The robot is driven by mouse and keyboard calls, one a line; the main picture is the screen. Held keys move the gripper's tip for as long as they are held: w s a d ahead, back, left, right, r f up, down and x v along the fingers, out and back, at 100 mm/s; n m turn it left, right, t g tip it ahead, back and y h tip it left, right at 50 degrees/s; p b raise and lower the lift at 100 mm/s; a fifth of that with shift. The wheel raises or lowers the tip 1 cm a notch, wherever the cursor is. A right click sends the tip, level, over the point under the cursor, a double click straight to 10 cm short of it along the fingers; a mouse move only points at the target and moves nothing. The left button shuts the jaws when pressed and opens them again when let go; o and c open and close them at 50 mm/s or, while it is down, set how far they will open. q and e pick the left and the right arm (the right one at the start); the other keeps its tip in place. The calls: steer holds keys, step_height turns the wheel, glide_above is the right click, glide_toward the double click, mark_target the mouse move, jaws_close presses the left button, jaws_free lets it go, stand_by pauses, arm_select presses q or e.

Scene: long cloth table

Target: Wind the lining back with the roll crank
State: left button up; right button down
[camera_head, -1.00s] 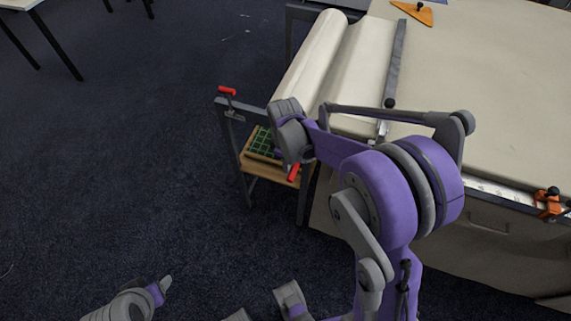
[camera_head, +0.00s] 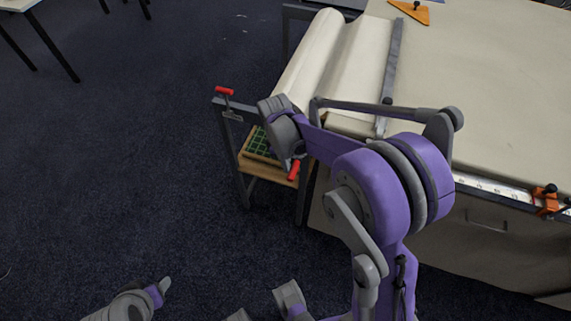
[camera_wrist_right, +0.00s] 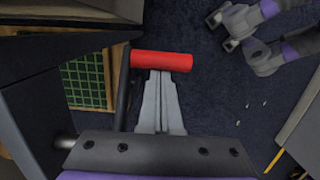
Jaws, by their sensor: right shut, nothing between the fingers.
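The pale lining roll (camera_head: 311,55) lies in a dark frame at the table's left end, and its sheet runs towards the table. The roll crank's red handle (camera_head: 293,170) sits low beside the frame's front. It also shows in the right wrist view (camera_wrist_right: 161,61), lying crosswise at the fingertips. My right gripper (camera_wrist_right: 162,80) is shut and empty, its fingers pointing at the handle. In the head view its fingers are mostly hidden behind the wrist. My left gripper (camera_head: 165,284) is low at the left over the floor, far from the crank; its jaw gap is unclear.
A second red handle (camera_head: 224,91) tops the frame's left corner. A wooden shelf (camera_head: 262,171) with a green gridded mat (camera_head: 263,143) sits below the roll. A metal bar (camera_head: 391,68) lies across the table cloth. An orange clamp (camera_head: 547,202) grips the table's front edge.

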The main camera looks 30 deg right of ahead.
steer(key=shift+s+d+r+g+h, duration=0.2)
steer(key=shift+r+g+h, duration=0.15)
steer(key=shift+r, duration=0.3)
steer(key=shift+s+d+r+g+h, duration=0.15)
steer(key=shift+r+g+h, duration=0.1)
steer(key=shift+r+g, duration=0.3)
arm_select(q)
steer(key=shift+r, duration=0.25)
arm_select(e)
steer(key=shift+r, duration=0.55)
arm_select(q)
steer(key=shift+p, duration=0.3)
arm_select(e)
steer(key=shift+r, duration=0.1)
steer(key=shift+w+a+f, duration=0.1)
steer(key=shift+a+f, duration=0.05)
steer(key=shift+f, duration=0.1)
arm_select(q)
steer(key=shift+w+a+f+b, duration=0.2)
steer(key=shift+w+f+b, duration=0.2)
steer(key=shift+w+b, duration=0.05)
arm_select(e)
steer(key=w+a+r, duration=0.4)
steer(key=w+r, duration=0.1)
steer(key=r, duration=0.2)
